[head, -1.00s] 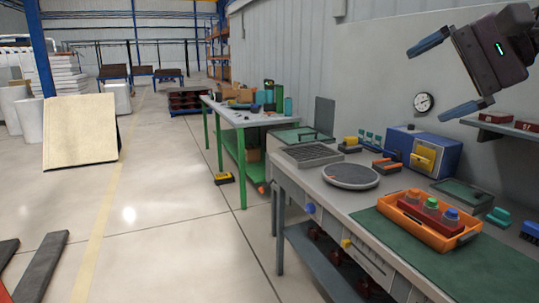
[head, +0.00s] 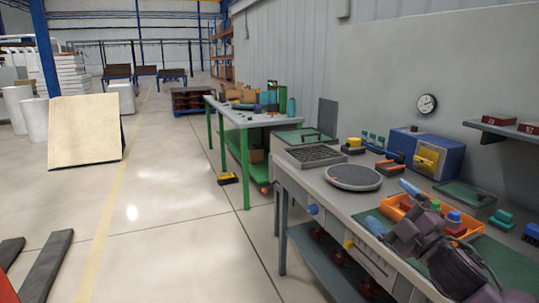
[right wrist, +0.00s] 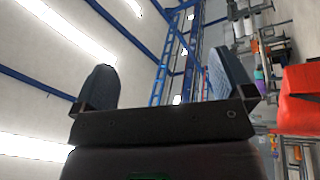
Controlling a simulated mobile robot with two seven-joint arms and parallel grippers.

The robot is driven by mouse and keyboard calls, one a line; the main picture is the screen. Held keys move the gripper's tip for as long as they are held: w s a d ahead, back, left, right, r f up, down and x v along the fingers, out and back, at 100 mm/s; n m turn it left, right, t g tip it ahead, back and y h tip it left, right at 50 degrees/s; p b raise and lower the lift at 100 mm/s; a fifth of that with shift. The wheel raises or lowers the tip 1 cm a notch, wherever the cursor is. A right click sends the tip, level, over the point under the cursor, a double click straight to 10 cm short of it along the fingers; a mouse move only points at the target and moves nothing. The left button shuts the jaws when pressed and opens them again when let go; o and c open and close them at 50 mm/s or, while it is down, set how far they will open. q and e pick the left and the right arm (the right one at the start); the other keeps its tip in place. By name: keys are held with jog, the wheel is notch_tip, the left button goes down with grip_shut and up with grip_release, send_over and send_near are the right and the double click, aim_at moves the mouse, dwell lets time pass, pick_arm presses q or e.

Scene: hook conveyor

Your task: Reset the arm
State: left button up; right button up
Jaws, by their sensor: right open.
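My right gripper (head: 393,208) is in the lower right of the head view, in front of the workbench and its orange tray. Its blue-grey fingers are spread apart with nothing between them. In the right wrist view the two fingers (right wrist: 160,88) stand wide apart against the ceiling and blue steel beams. The right arm covers part of the tray and the green mat. My left gripper is not in view.
The workbench (head: 300,176) holds a round grey plate (head: 353,177), a blue machine (head: 445,150) and the orange tray (head: 388,208) with colored-top items. A green-legged table (head: 225,110) stands behind it. A shelf (head: 490,127) is on the right wall.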

jog(key=s+d+f+m+g+h, duration=0.1)
jog(key=s+f+m+h, duration=0.2)
jog(key=f, duration=0.4)
jog(key=s+f+m+g+h, duration=0.1)
jog(key=s+f+m, duration=0.3)
jog(key=f, duration=0.4)
jog(key=s+d+f+m+g+h, duration=0.1)
jog(key=s+f+m+g+h, duration=0.2)
jog(key=f, duration=0.4)
jog(key=s+f+m+g+h, duration=0.1)
jog(key=s+f+m, duration=0.2)
jog(key=s+f, duration=0.5)
jog(key=s+f+m+g+h, duration=0.1)
jog(key=s+f+m+g, duration=0.1)
jog(key=s+f, duration=0.5)
jog(key=s+m, duration=0.1)
jog(key=s, duration=0.5)
jog(key=shift+s+f+m+p, duration=0.3)
jog(key=shift+f+m+p, duration=0.05)
jog(key=shift+m+p, duration=0.05)
jog(key=shift+d, duration=0.1)
